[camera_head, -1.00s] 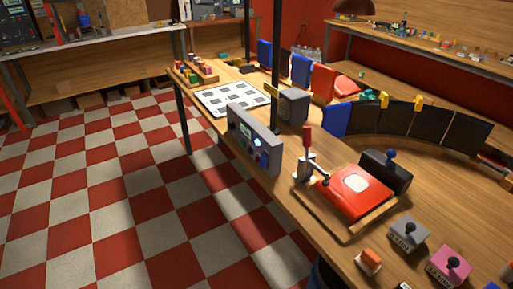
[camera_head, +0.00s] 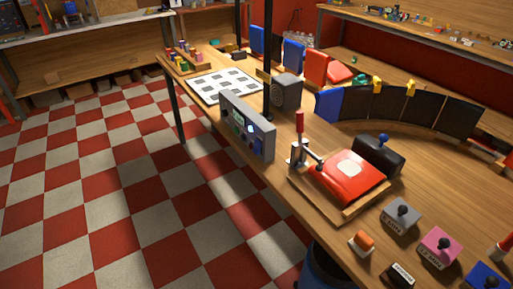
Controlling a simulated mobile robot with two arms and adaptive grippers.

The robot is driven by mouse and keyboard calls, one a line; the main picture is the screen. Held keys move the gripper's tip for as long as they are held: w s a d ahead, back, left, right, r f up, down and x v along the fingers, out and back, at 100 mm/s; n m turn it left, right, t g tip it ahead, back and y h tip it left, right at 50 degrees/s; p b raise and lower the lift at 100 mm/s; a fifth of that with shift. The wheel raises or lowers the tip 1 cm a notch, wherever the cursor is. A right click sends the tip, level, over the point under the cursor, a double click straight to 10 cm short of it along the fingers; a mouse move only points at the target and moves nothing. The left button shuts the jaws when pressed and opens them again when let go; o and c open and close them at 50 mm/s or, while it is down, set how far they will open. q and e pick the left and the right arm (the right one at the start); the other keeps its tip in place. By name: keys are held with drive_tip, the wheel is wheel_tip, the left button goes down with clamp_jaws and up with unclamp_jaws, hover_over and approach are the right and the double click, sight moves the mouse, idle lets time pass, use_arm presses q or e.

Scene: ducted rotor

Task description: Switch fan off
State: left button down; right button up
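No fan is clearly recognisable. A dark grey box with a round front (camera_head: 285,93) stands on the workbench behind the control panel; I cannot tell whether it is a fan or a speaker. A grey control panel (camera_head: 262,138) with knobs, a small screen and a lit white-blue button stands upright at the bench's front edge. An orange rocker-like switch on a pale base (camera_head: 362,242) sits near the front edge at lower right. Which control belongs to a fan cannot be told. Neither of my grippers is in view.
The wooden workbench (camera_head: 315,205) holds a red pad (camera_head: 345,180) with a lever clamp (camera_head: 299,145), a grey joystick box (camera_head: 401,216) and a pink one (camera_head: 440,249). A dark bin (camera_head: 325,268) stands below its edge. The checkered floor (camera_head: 130,200) at left is open.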

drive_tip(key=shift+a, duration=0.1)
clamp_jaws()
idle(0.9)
